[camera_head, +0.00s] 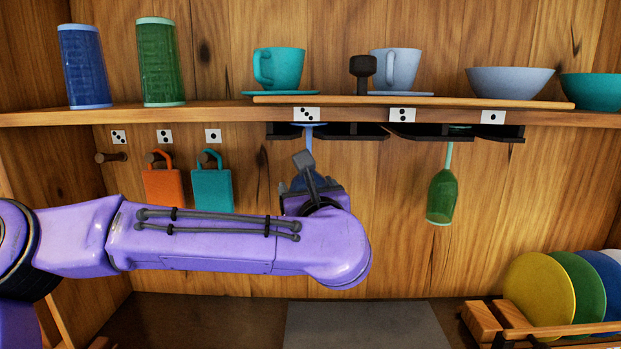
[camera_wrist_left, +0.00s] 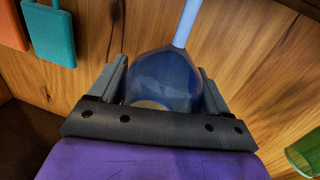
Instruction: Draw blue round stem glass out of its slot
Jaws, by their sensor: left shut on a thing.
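The blue round stem glass (camera_wrist_left: 160,80) hangs upside down, its bowl between the fingers of my left gripper (camera_wrist_left: 164,92) in the left wrist view. The gripper is shut on the bowl. In the head view the glass's pale blue stem (camera_head: 308,139) rises to the dark slotted rack (camera_head: 352,131) under the shelf, below the left dice card (camera_head: 306,114). My purple left arm and wrist hide most of the bowl there. The foot of the glass is mostly hidden at the rack. My right gripper is not in view.
A green glass (camera_head: 442,195) hangs from the rack to the right. Cups, bowls and tumblers stand on the shelf (camera_head: 200,115) above. A plate rack (camera_head: 540,325) is at lower right.

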